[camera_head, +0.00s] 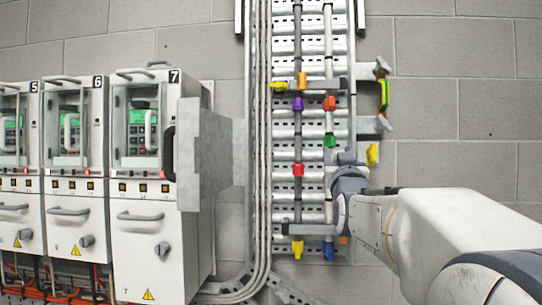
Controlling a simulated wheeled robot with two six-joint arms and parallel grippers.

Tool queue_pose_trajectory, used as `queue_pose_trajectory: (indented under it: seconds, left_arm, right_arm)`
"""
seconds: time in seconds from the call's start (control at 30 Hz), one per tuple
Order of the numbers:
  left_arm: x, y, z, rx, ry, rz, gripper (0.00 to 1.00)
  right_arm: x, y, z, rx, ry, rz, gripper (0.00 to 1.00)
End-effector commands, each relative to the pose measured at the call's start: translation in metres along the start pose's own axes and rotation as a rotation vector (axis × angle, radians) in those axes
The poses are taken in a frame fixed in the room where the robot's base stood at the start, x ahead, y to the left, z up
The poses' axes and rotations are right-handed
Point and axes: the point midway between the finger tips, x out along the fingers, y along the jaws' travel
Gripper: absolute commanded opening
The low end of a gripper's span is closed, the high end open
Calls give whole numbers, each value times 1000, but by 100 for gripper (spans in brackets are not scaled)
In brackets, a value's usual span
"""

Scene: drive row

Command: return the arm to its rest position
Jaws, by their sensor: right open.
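My right arm reaches in from the lower right. Its grey-blue wrist is in front of the right edge of the metal cable tray (310,170). My right gripper (346,158) is at the far end of this arm, small and partly hidden by the wrist. It is open, and I see nothing held in it. I cannot tell whether it touches the tray or a pipe behind it. My left gripper is not in view.
Grey cabinets numbered 5, 6 and 7 (140,225) stand at the left. A grey metal plate (206,155) juts out beside cabinet 7. Coloured clips, including a red one (298,170), sit on the tray's lines. The block wall (460,120) is bare at upper right.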

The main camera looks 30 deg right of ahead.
Motion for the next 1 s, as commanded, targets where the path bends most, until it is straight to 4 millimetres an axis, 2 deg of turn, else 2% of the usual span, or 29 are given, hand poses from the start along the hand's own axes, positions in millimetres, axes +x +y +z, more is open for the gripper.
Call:
queue_pose_trajectory:
  seconds: [0.27, 0.37, 0.47, 0.57, 0.67, 0.7, 0.77, 0.87, 0.9, 0.97, 1.0]
  left_arm:
    - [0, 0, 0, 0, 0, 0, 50]
    - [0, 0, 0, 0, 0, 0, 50]
    - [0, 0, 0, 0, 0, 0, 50]
    - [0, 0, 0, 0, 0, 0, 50]
    - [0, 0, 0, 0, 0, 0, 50]
    - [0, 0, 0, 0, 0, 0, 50]
    - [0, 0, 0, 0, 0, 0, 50]
    - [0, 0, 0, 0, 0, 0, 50]
    - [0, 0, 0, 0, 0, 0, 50]
    - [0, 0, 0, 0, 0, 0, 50]
    - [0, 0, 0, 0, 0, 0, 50]
  right_arm:
    - [0, 0, 0, 0, 0, 0, 50]
    - [-1, -8, 6, 7, -23, -16, 50]
    - [-9, -35, 29, 28, -103, -73, 50]
    - [-29, -82, 67, 55, -246, -172, 50]
    - [-66, -135, 110, 69, -422, -295, 50]
    - [-84, -155, 126, 70, -493, -345, 50]
    - [-114, -183, 148, 64, -597, -420, 50]
    - [-172, -221, 180, 36, -768, -545, 50]
    - [-198, -234, 191, 19, -836, -596, 50]
    - [-239, -250, 206, -14, -939, -673, 50]
    - [-268, -257, 216, -41, -1007, -722, 50]
